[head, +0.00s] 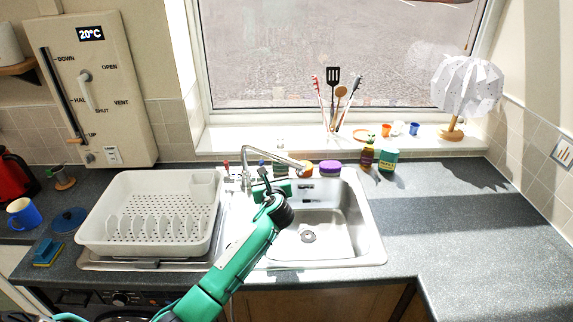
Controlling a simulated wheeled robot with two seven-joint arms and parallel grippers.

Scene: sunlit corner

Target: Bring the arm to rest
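My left arm, green with black joints, reaches in from the bottom left of centre. My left gripper (272,186) is at the back left of the steel sink (340,240), near the tap (246,165). The gripper is small and dark here, so I cannot tell whether its fingers are open or whether it touches the tap. Part of the tap's base is hidden behind it. My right gripper is not in view.
A white dish rack (150,178) stands left of the sink. A purple-lidded tub (330,167), a brown bottle (367,158) and a teal tin (388,160) stand behind the sink. The right worktop (480,240) is clear.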

